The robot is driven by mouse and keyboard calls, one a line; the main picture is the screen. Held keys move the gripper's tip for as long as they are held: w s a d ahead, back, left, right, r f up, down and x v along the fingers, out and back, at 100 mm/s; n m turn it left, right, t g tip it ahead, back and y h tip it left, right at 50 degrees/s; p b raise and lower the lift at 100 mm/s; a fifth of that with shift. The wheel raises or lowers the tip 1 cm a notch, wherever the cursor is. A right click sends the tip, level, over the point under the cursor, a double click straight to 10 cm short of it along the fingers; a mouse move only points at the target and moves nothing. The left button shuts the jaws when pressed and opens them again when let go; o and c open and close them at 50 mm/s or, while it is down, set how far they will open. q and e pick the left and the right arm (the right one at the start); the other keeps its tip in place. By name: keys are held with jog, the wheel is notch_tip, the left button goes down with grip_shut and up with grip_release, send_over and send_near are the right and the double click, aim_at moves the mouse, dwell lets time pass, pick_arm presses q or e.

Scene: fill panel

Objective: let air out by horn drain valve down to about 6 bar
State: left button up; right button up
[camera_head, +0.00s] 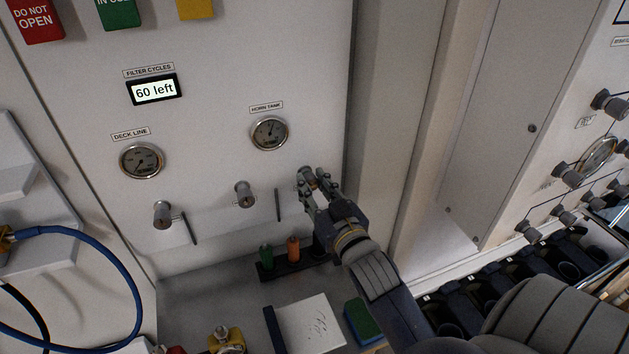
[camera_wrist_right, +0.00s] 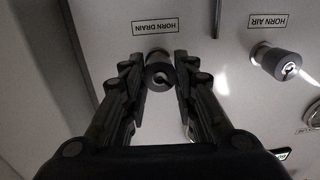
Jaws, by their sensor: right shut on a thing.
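The horn drain valve is a grey round knob (camera_head: 307,173) on the white panel, at the lower right. In the right wrist view the knob (camera_wrist_right: 158,74) sits between my fingers, beside an upside-down HORN DRAIN label (camera_wrist_right: 161,27). My right gripper (camera_head: 311,187) is shut on this knob, one finger on each side. The HORN TANK gauge (camera_head: 269,133) is above it; its needle points up and slightly right, but its numbers are too small to read. My left gripper is not in view.
The horn air knob (camera_head: 245,195) is to the left, another knob (camera_head: 162,214) farther left. Below are green and orange items in a black holder (camera_head: 295,265) and a white notepad (camera_head: 310,325).

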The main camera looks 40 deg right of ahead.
jog(key=o, duration=1)
jog(key=shift+o, duration=0.2)
jog(key=s+a, duration=0.2)
jog(key=s, duration=0.9)
jog(key=shift+s, duration=0.35)
jog(key=shift+a, duration=0.1)
